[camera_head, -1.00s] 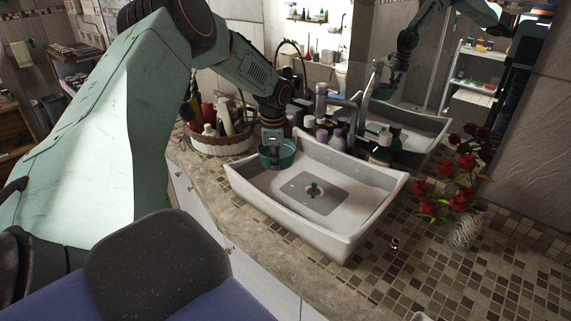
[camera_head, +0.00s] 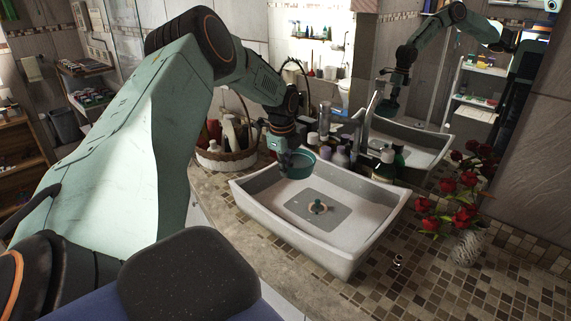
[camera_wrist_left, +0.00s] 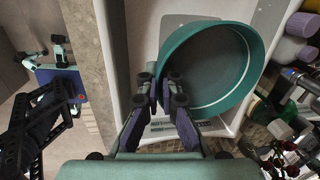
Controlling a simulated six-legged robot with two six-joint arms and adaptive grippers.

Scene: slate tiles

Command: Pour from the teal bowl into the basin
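The teal bowl (camera_head: 297,168) hangs over the back left part of the white basin (camera_head: 262,214) in the head view. My left gripper (camera_head: 283,160) is shut on the bowl's near rim. The bowl looks roughly level in the head view. Its inside is dark, and I cannot tell what it holds. My right gripper is not in view.
A wicker basket (camera_head: 226,160) with bottles stands left of the basin. Several bottles (camera_head: 342,157) and the tap (camera_head: 368,112) stand behind it. A vase with red flowers (camera_head: 468,243) stands to the right. A mirror at the back reflects my arm.

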